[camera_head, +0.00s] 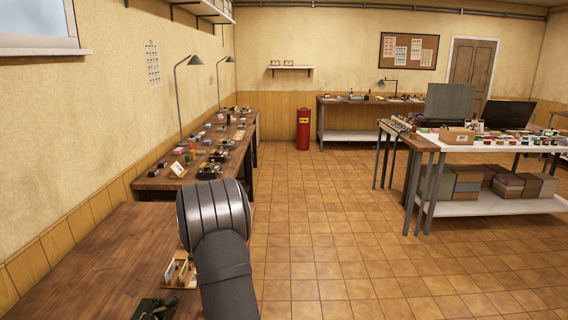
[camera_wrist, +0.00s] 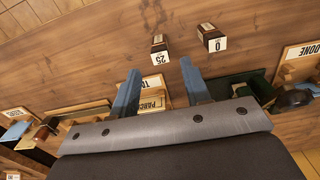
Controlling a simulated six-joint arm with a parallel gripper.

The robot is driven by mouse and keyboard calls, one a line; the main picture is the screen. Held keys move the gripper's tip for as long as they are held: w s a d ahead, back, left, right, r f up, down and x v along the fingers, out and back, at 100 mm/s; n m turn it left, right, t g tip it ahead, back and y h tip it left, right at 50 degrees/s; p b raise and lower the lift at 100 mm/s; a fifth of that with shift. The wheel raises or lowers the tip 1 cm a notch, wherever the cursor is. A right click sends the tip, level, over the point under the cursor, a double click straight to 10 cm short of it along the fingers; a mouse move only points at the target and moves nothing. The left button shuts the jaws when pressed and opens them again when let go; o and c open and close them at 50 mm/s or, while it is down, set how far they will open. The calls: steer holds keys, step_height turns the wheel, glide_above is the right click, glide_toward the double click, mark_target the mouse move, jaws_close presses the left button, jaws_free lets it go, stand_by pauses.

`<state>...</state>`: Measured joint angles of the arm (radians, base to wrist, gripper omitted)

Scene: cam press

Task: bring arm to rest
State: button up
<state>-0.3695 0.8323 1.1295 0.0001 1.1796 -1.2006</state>
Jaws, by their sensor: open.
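My gripper (camera_wrist: 159,66) shows in the wrist view with its two blue fingers spread apart and nothing held between them. It is above a brown wooden bench (camera_wrist: 90,50). Two small blocks lie beyond the fingertips: one marked 25 (camera_wrist: 159,50) and one marked 0 (camera_wrist: 211,38). A wooden holder with a lettered label (camera_wrist: 152,103) is partly hidden behind the fingers and the gripper body. In the head view my arm rises over the near bench (camera_head: 100,260), and the gripper itself is not visible there.
In the wrist view, a dark green device with a black knob (camera_wrist: 292,98) stands right, beside a tray labelled DONE (camera_wrist: 299,52). More wooden trays (camera_wrist: 75,117) stand left. The head view shows a small wooden holder (camera_head: 178,273) by my arm and open tiled floor (camera_head: 320,230) to the right.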

step_height(320, 180, down, 6)
steer(key=shift+r, duration=0.2)
steer(key=shift+w+r, duration=0.1)
steer(key=shift+r, duration=0.2)
step_height(320, 180, up, 4)
steer(key=shift+f, duration=0.2)
steer(key=s+d+r, duration=0.2)
steer(key=d+r, duration=0.5)
steer(key=d, duration=0.4)
steer(key=s+a, duration=0.5)
steer(key=a, duration=0.5)
steer(key=s+a+f, duration=0.1)
steer(key=s+a, duration=0.4)
steer(key=a, duration=0.6)
steer(key=s+a, duration=0.5)
steer(key=a, duration=0.5)
steer(key=f, duration=0.7)
steer(key=shift+s+a+f, duration=0.2)
steer(key=shift+s+f, duration=0.05)
steer(key=shift+s, duration=0.05)
